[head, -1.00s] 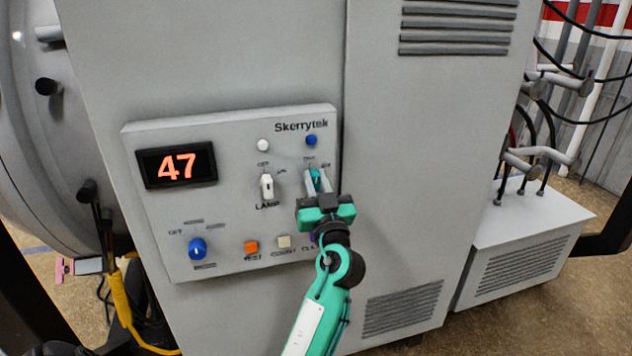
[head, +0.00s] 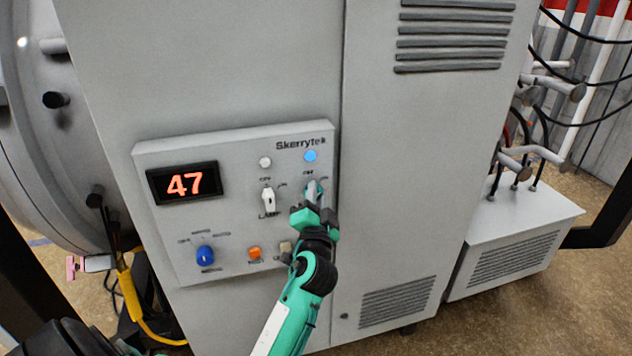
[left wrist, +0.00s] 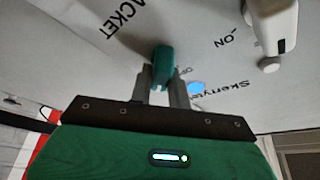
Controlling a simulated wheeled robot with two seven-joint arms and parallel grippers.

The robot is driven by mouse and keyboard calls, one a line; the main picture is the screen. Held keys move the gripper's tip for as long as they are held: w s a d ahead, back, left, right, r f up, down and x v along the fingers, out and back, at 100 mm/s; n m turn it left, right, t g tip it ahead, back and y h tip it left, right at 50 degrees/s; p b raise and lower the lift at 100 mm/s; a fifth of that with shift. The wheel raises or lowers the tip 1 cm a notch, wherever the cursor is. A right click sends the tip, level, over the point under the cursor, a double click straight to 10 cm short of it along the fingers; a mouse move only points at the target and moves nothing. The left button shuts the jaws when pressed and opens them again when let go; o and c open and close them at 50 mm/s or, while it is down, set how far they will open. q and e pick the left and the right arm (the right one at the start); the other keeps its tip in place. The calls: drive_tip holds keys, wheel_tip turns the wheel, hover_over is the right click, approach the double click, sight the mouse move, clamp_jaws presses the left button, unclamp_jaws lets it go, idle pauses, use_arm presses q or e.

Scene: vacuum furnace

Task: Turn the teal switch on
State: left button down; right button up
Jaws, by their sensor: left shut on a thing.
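The teal switch (head: 314,186) is on the right of the grey control panel (head: 232,228), below a blue lamp (head: 311,156) that glows bright. In the left wrist view the switch (left wrist: 162,64) is a teal lever, with small print beside it. My left gripper (head: 312,191) reaches up from below and its fingers are shut on the switch. In the left wrist view the fingers (left wrist: 161,85) stand on either side of the lever. The gripper hides part of the switch in the head view. My right gripper is not in view.
A white lamp switch (head: 268,196) is left of the teal one. Below are a blue knob (head: 205,255), an orange button (head: 255,253) and a beige button (head: 286,247), partly covered by my gripper. A display (head: 185,184) reads 47.

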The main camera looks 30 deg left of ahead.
use_arm(q)
drive_tip(key=shift+m+h+p, duration=0.5)
drive_tip(key=shift+m+p, duration=0.8)
drive_tip(key=c, duration=1.3)
unclamp_jaws()
drive_tip(key=b+v, duration=0.6)
drive_tip(key=v, duration=0.7)
drive_tip(key=shift+s+d, duration=0.2)
drive_tip(key=shift+s, duration=0.1)
